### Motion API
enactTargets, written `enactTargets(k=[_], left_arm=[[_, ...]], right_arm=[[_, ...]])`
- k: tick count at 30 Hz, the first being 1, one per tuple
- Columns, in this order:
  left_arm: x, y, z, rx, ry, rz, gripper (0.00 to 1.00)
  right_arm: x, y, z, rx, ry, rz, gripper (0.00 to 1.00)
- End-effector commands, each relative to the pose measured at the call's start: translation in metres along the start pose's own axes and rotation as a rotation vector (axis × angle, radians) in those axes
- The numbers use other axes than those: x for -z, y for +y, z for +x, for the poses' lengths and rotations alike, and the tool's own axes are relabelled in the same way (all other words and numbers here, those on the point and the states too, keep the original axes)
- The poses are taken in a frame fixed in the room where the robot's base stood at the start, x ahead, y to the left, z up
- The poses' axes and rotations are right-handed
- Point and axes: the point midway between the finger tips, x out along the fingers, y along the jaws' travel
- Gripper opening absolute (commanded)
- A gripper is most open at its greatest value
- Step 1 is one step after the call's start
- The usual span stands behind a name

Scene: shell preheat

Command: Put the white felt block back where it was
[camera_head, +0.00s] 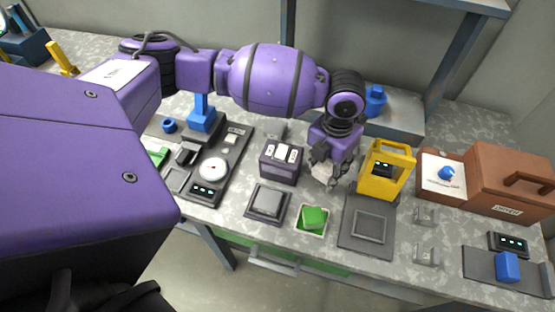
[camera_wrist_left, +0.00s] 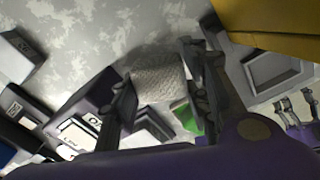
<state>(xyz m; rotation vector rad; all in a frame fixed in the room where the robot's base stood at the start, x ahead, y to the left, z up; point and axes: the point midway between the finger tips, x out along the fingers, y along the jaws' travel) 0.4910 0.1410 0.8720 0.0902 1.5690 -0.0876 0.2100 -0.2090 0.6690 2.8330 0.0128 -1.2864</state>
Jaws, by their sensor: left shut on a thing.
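The white felt block (camera_head: 322,172) is a pale, textured block between the fingers of my left gripper (camera_head: 325,163). In the left wrist view the felt block (camera_wrist_left: 158,82) sits between the two dark fingers of the left gripper (camera_wrist_left: 160,92), which is shut on it. In the head view the gripper is over the table between a dark purple box with white cards (camera_head: 281,162) and a yellow frame (camera_head: 386,170). I cannot tell whether the block touches the table. The fingers partly hide it. My right gripper is not in view.
A grey plate with a raised square (camera_head: 369,226) lies in front of the yellow frame. A brown case (camera_head: 514,180) stands right; metal brackets (camera_head: 426,216) stand near the front.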

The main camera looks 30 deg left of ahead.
Motion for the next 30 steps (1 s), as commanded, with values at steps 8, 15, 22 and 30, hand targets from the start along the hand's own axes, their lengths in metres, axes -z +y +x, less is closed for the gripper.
enactTargets(k=[8, 15, 22, 30], left_arm=[[-0.004, 0.002, 0.033, -0.001, 0.002, -0.001, 0.22], [-0.006, 0.002, 0.036, -0.001, -0.003, 0.0, 0.22], [-0.006, 0.002, 0.039, -0.001, -0.003, 0.0, 0.47], [-0.006, 0.002, 0.039, -0.001, -0.003, 0.001, 0.62]], right_arm=[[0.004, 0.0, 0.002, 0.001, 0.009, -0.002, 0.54], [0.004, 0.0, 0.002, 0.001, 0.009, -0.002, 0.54], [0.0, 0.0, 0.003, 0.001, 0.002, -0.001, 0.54], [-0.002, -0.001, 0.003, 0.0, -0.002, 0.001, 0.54]])
